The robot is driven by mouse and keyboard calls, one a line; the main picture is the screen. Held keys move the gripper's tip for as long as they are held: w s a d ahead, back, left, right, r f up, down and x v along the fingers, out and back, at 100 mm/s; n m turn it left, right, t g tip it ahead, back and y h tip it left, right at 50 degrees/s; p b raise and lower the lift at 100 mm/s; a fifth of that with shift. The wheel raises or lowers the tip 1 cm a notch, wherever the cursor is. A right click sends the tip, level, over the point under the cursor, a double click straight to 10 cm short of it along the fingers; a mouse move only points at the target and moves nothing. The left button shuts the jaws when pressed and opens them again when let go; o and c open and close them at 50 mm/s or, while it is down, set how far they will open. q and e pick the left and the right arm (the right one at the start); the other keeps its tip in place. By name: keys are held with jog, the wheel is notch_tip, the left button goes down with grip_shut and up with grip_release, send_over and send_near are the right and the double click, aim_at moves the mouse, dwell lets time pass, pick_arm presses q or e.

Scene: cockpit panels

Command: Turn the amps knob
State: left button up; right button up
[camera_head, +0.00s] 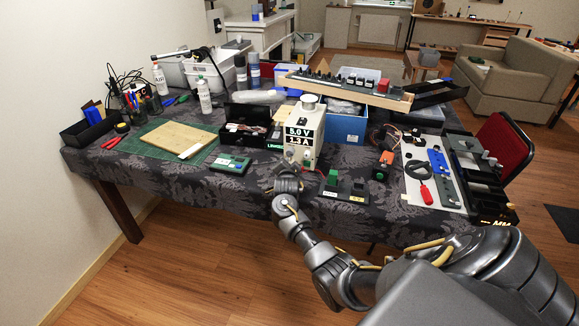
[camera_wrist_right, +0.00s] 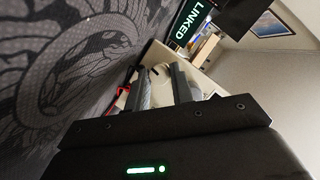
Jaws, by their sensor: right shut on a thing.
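The power supply (camera_head: 303,138) is a cream box near the front edge of the table. Its black display reads 5.0 V and 1.3 A. My right gripper (camera_head: 287,172) is at the lower front of this box and hides the knobs there in the head view. In the right wrist view my right gripper (camera_wrist_right: 162,80) has one finger on each side of a pale round knob (camera_wrist_right: 158,72) on the cream panel, and is shut on it. I cannot read a label on this knob. My left gripper is not in view.
A green device (camera_head: 230,163) and a cutting mat (camera_head: 150,150) with a wooden board lie to the left. A small block with green and black switches (camera_head: 345,186) stands close on the right. A blue bin (camera_head: 345,128) is behind.

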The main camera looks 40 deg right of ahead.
jog(key=shift+r+n+g+p, duration=0.2)
jog(key=shift+n+g+p, duration=0.3)
jog(key=shift+p, duration=0.5)
jog(key=shift+n+p, duration=0.4)
jog(key=shift+w+a+n+g+h+p, duration=0.1)
jog(key=shift+n+g+h+p, duration=0.25)
jog(key=shift+n+p, duration=0.25)
jog(key=shift+n+g, duration=0.45)
jog(key=shift+n, duration=0.25)
jog(key=shift+f+n+h+p, duration=0.1)
jog(key=shift+n+h+p, duration=0.15)
jog(key=shift+n+p, duration=0.05)
jog(key=shift+w+f+n+g+h, duration=0.15)
jog(key=shift+n+g+h, duration=0.15)
jog(key=shift+n+g, duration=0.45)
jog(key=shift+a+n+g+h+b, duration=0.1)
jog(key=shift+n+g+h+b, duration=0.35)
jog(key=shift+n+b, duration=0.55)
jog(key=shift+n+h, duration=0.25)
jog(key=shift+n, duration=0.4)
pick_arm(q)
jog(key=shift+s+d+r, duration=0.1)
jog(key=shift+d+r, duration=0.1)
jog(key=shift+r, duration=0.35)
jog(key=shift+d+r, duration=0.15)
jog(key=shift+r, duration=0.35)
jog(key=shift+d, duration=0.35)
